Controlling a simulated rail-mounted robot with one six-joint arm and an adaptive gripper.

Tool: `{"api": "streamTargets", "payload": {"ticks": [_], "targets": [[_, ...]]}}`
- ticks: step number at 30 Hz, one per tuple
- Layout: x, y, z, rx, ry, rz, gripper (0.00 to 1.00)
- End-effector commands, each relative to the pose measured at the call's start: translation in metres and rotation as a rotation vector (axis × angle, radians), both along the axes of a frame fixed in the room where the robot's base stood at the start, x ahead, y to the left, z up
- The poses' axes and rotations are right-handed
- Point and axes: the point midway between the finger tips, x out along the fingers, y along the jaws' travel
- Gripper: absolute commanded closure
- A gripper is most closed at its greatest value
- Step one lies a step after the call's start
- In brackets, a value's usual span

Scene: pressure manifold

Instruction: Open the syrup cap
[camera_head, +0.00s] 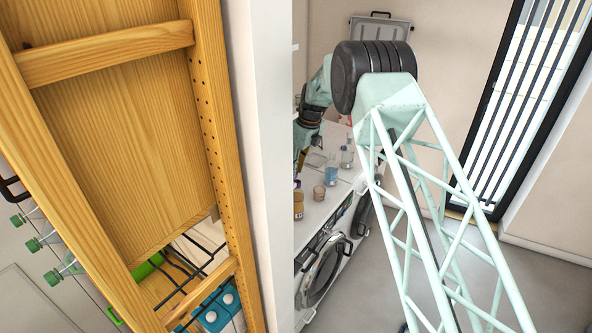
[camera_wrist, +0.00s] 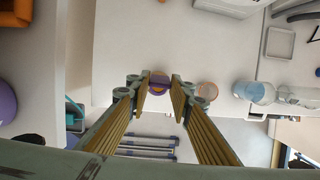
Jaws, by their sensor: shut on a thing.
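In the wrist view, a round purple cap (camera_wrist: 159,79) with a yellow-orange area sits between the two fingertips, seen from above. I take it as the syrup cap. My gripper (camera_wrist: 159,92) is shut on it, one finger on each side. The container below is mostly hidden, so I cannot tell whether the cap is seated or turned. In the head view, my gripper and the cap are mostly hidden behind the wall edge and my arm.
A pale tan round jar (camera_wrist: 207,92) stands just right of the fingers. Clear and blue glassware (camera_wrist: 254,92) stands further right. In the head view, an amber jar (camera_head: 298,206) and a blue-filled bottle (camera_head: 331,174) stand on the white counter. A wooden shelf frame (camera_head: 215,130) fills the left.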

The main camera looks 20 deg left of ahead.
Motion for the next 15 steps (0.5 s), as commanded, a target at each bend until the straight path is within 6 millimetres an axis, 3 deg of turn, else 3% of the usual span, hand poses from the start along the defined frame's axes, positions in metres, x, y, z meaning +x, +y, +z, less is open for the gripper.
{"api": "streamTargets", "payload": {"ticks": [5,6,10,15], "targets": [[-0.0001,-0.0002,0.0000,0.000,0.000,0.000,0.91],[-0.0001,-0.0002,0.0000,0.000,0.000,0.000,0.77],[-0.0001,-0.0002,0.0000,0.000,0.000,0.000,0.66],[0.0000,-0.0001,0.0001,0.000,0.000,0.000,0.66]]}}
